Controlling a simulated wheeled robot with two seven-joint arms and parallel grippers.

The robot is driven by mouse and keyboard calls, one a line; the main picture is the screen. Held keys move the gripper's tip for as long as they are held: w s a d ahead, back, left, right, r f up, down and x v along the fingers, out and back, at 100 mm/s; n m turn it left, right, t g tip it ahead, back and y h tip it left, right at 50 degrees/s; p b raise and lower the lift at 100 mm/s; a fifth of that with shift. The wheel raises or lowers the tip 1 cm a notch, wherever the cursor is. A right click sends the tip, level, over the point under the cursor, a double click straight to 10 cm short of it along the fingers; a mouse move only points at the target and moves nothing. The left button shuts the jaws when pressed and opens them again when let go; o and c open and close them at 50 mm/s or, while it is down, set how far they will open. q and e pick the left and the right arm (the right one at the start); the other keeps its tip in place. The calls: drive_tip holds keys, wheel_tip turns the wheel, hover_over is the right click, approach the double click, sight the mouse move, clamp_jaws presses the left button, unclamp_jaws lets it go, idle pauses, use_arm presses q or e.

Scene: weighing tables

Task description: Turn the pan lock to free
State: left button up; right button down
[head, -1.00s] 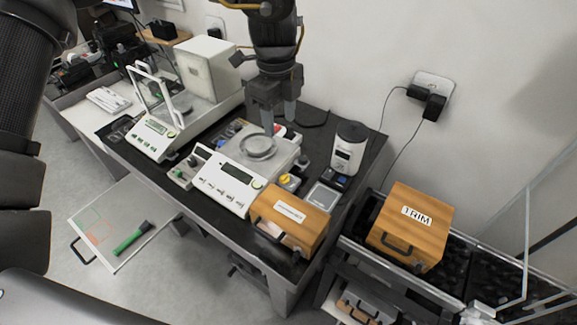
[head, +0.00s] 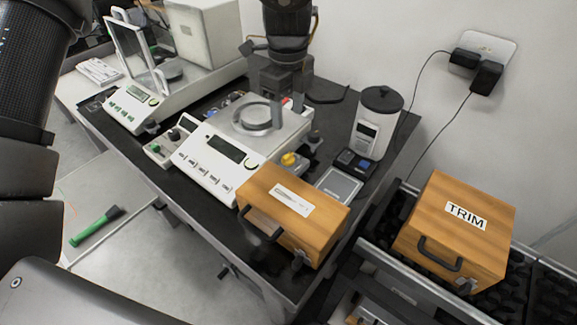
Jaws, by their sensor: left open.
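The balance (head: 209,160) with a display and keys stands mid-table, a round metal pan (head: 252,117) on its top. A yellow knob (head: 290,159) sits at its right side, and a small box with dark knobs (head: 166,145) at its left. I cannot tell which knob is the pan lock, or its setting. My left gripper (head: 285,106) comes down from the top, open, with its fingers by the far side of the pan. Whether they touch anything is unclear. My right gripper is not in view.
A white canister (head: 376,123) stands to the right. A TRIM box (head: 455,235) sits on a rack. A second balance (head: 131,107) stands at the left.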

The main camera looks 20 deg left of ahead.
sight(288, 155)
use_arm(q)
wheel_tip(288, 155, down, 13)
drive_tip(key=shift+r, duration=0.1)
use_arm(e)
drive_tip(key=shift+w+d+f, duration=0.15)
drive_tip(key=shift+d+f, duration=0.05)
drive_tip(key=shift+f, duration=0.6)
